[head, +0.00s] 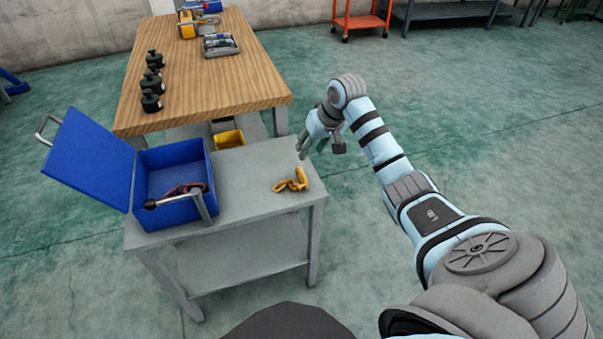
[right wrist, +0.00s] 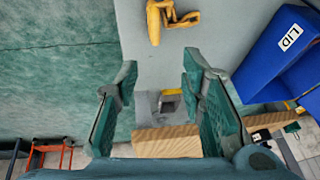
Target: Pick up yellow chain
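The yellow chain (head: 291,182) lies in a small bent heap on the grey table (head: 246,183), near its right edge. In the right wrist view the chain (right wrist: 155,22) shows at the top, beyond the fingertips. My right gripper (head: 309,147) is above the table's right back edge, behind the chain and apart from it. In the right wrist view the right gripper (right wrist: 160,70) is open, with nothing between its teal fingers. My left gripper is not in view.
An open blue box (head: 177,167) with its lid tilted left stands left of the chain, with dark and reddish items inside. A yellow bin (head: 229,139) sits behind the grey table. A wooden table (head: 190,75) holds several dark objects (head: 151,101). Open floor is at right.

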